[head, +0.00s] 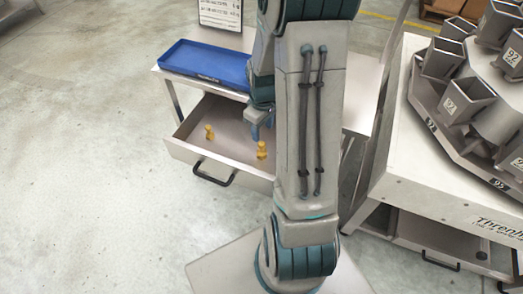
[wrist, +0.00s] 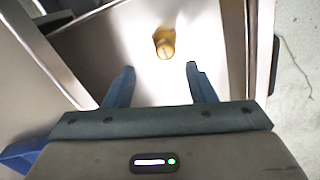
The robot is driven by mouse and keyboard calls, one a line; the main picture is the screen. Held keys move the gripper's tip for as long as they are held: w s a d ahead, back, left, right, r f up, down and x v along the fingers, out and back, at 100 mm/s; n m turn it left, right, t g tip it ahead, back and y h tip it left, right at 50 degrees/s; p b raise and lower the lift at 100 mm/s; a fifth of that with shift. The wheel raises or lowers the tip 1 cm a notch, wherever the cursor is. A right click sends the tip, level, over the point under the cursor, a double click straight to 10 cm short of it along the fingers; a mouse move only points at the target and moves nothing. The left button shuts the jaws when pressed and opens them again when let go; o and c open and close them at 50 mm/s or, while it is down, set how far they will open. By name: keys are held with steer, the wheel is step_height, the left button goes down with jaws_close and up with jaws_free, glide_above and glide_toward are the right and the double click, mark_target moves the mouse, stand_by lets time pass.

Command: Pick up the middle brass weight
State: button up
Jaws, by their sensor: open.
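Two small brass weights stand apart in the open drawer (head: 222,143) in the head view, one to the left (head: 209,132) and one to the right (head: 261,150). Any further weight is hidden behind my arm, so I cannot tell which is the middle one. My gripper (head: 262,126) is over the drawer, close to the right weight in the picture. In the wrist view one brass weight (wrist: 164,43) stands on the drawer floor, ahead of my open, empty gripper (wrist: 162,84) and roughly centred between its fingers, not between the tips.
A blue tray (head: 205,63) lies on the bench top above the drawer. The drawer's walls and black front handle (head: 213,178) are close by. To the right stands a weigher with several grey buckets (head: 468,102). The floor at left is clear.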

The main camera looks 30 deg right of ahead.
mark_target(262, 143)
steer(key=shift+s+a+f, duration=0.15)
steer(key=shift+f, duration=1.25)
steer(key=shift+s+a+f, duration=0.1)
steer(key=shift+a+f, duration=0.05)
steer(key=shift+f, duration=1.2)
jaws_close()
